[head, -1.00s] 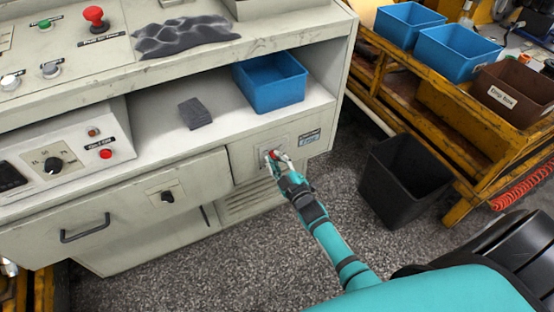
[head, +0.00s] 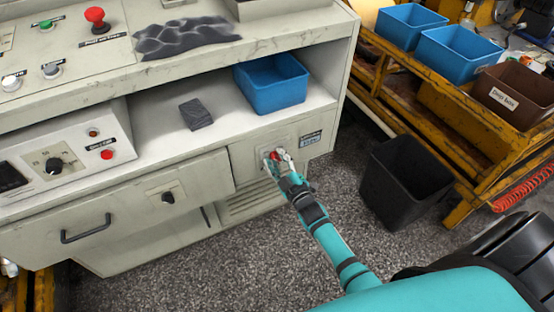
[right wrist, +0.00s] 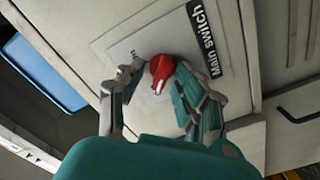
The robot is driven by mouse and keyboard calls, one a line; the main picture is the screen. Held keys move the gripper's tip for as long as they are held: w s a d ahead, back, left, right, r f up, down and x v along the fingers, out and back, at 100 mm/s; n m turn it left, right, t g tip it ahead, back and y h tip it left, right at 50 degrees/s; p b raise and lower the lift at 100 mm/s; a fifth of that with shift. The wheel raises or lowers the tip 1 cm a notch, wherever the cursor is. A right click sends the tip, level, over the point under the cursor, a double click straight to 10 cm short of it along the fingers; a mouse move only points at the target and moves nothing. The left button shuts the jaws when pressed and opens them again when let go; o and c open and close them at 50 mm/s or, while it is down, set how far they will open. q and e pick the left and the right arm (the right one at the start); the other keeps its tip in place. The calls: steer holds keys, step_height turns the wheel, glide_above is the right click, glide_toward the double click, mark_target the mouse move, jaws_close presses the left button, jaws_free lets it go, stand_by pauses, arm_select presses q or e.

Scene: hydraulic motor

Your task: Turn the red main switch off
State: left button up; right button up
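The red main switch (right wrist: 161,72) is a round knob with a pale pointer mark, set on a light grey panel beside a black "Main switch" label (right wrist: 205,38). In the head view the red switch (head: 274,156) is small on the cabinet's lower right front. My right gripper (right wrist: 156,84) is open, with one finger on each side of the knob. A gap shows at the left finger; the right finger is very near the knob, and contact cannot be told. In the head view my right gripper (head: 276,162) is at the panel. My left gripper is not in view.
A blue bin (head: 272,92) and a dark grey block (head: 195,114) sit on the shelf above. A black waste bin (head: 400,185) stands on the floor to the right, beside a yellow cart (head: 470,185).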

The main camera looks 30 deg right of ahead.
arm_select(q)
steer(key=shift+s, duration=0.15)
arm_select(e)
steer(key=s, duration=1.1)
steer(key=shift+s, duration=0.35)
steer(key=s+a+f+m+g, duration=0.3)
steer(key=s+f+g, duration=0.4)
steer(key=f, duration=0.5)
steer(key=s+a+f+m+g, duration=0.25)
steer(key=s+f+g, duration=0.25)
steer(key=s+f, duration=0.55)
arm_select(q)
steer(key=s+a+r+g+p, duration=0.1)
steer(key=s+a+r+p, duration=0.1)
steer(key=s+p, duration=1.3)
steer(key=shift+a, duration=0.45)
arm_select(e)
steer(key=s+d+f+m+g, duration=0.1)
steer(key=s+g, duration=0.4)
steer(key=s, duration=1.6)
steer(key=shift+s+d+f, duration=0.35)
steer(key=shift+d+f, duration=0.05)
steer(key=shift+f, duration=0.25)
